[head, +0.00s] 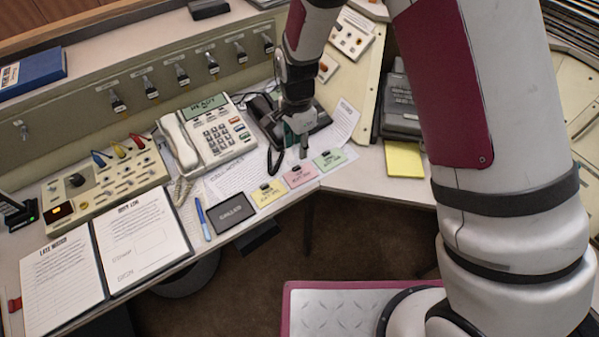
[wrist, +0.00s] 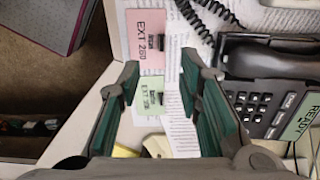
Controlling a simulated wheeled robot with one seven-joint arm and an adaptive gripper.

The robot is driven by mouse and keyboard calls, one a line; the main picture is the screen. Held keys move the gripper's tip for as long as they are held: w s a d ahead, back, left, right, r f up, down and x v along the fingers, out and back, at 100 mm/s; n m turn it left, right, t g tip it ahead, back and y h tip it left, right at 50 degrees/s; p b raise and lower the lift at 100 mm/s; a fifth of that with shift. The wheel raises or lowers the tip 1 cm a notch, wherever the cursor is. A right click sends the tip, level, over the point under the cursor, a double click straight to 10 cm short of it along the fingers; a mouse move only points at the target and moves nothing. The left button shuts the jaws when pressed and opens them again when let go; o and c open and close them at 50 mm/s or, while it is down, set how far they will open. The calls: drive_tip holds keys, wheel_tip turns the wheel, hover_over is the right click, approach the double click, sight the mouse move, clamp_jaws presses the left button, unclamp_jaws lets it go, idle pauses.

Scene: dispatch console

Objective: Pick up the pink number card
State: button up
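The pink number card (head: 299,177) lies on the desk near its front edge, between a yellow card (head: 268,194) and a green card (head: 329,160), each with a small dark clip on it. My gripper (head: 303,152) is above the desk, just behind the pink and green cards in the head view. In the wrist view my gripper (wrist: 157,77) is open and empty, its fingers well apart. There the pink card (wrist: 146,58), reading "EXT 260", lies beyond the fingertips. The green card (wrist: 149,104) shows between the fingers. The exact height above the desk is hard to tell.
A beige phone (head: 212,132) stands left of my gripper, and a dark phone (head: 318,122) with a coiled cord is close beside it. A dark plaque (head: 232,213) and a blue pen (head: 202,218) lie left of the cards. A yellow pad (head: 404,160) lies to the right.

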sight(298, 165)
drive_tip(key=shift+w+f+p, duration=0.1)
drive_tip(key=shift+f+p, duration=0.2)
drive_tip(key=shift+f, duration=3.9)
clamp_jaws()
